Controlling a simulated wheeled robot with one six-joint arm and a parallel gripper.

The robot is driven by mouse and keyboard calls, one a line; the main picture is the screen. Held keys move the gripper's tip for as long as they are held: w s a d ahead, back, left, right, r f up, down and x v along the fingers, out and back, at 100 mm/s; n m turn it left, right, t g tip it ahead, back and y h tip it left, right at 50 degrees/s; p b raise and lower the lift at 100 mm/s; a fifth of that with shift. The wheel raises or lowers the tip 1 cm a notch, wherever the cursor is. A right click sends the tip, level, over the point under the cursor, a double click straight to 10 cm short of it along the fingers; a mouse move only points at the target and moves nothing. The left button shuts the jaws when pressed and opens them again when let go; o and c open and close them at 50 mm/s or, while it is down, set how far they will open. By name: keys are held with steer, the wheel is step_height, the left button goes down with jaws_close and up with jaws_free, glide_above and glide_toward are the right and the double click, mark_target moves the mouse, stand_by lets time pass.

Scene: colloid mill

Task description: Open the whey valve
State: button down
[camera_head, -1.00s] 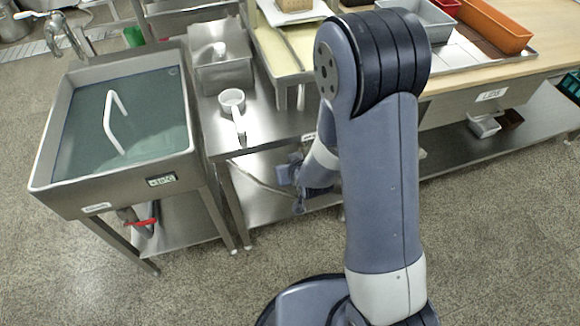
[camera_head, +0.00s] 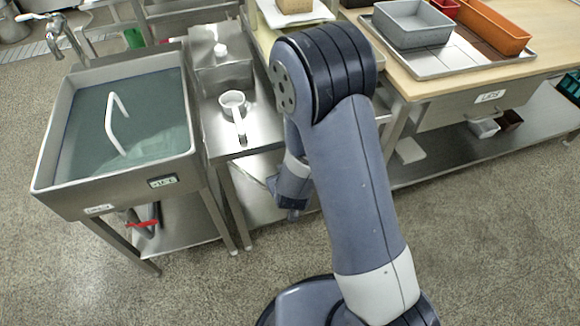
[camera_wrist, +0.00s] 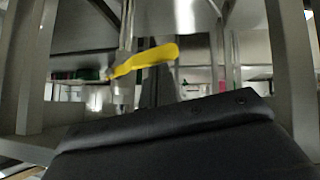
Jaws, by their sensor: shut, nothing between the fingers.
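A valve with a red lever (camera_head: 143,223) sits on a grey pipe under the steel vat at the left in the head view. In the wrist view a yellow lever (camera_wrist: 145,61) lies across a metal fitting (camera_wrist: 123,95), ahead of the dark edge at the bottom. I cannot tell from any label which one is the whey valve. My gripper (camera_head: 292,210) is beside the lower shelf, right of the vat and apart from the red lever. It is shut and empty; its fingertips are small in the head view.
The steel vat (camera_head: 43,160) holds greenish liquid and a white bent handle (camera_head: 113,122). Table legs and shelves crowd the wrist view. The floor in front is clear.

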steer(key=w+d+f+n+t+h+b, duration=0.1)
steer(key=d+f+n+t+h+b, duration=0.2)
steer(key=f+n+h, duration=0.4)
steer(key=f+t+h+b, duration=0.1)
steer(key=f+t, duration=0.1)
steer(key=shift+d+t+h, duration=0.25)
steer(key=shift+t+h, duration=0.05)
stand_by(0.5)
steer(key=shift+d, duration=0.15)
stand_by(0.5)
